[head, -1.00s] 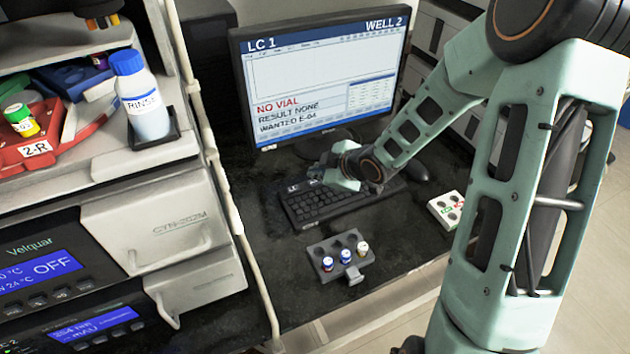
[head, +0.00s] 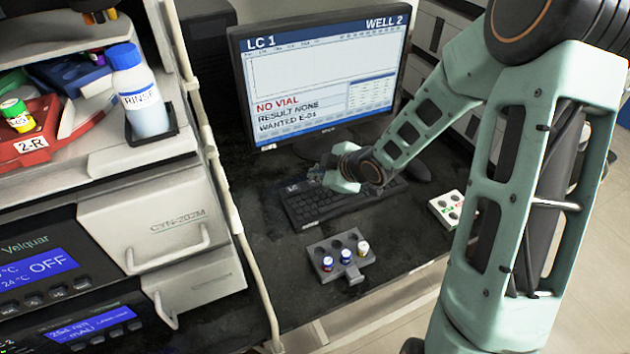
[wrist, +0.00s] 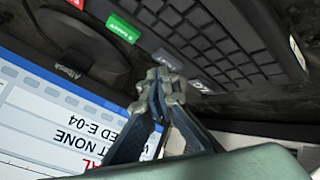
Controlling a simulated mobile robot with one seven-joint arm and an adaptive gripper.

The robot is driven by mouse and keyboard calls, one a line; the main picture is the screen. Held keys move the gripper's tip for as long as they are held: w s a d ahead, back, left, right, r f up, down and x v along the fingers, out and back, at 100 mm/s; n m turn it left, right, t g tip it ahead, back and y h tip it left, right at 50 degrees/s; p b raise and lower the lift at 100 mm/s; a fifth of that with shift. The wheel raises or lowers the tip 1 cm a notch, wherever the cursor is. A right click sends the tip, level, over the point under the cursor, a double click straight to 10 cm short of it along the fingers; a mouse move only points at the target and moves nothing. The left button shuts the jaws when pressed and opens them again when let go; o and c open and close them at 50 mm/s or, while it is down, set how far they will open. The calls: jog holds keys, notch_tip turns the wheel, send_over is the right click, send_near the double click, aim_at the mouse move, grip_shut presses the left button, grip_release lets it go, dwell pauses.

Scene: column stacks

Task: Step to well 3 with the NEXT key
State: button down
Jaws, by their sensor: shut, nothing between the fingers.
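The monitor (head: 320,75) reads LC 1, WELL 2, NO VIAL, RESULT NONE and WANTED E-04. The keyboard (head: 325,205) lies in front of it, partly hidden by my arm.
A grey rack (head: 320,252) with three capped vials stands in front of the keyboard. A white block (head: 446,208) with round wells lies to the right, and a mouse (head: 416,172) behind it. Instruments with a RINSE bottle (head: 141,95) fill the left side.

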aim_at(316, 183)
jog(key=shift+f+b, duration=0.45)
dwell(0.4)
jog(key=shift+r, duration=0.1)
jog(key=shift+r+p, duration=0.75)
jog(key=shift+p, duration=0.1)
notch_tip(316, 183, up, 5)
jog(key=p, duration=0.4)
jog(key=shift+r+p, duration=0.1)
jog(key=shift+p, duration=0.3)
dwell(1.4)
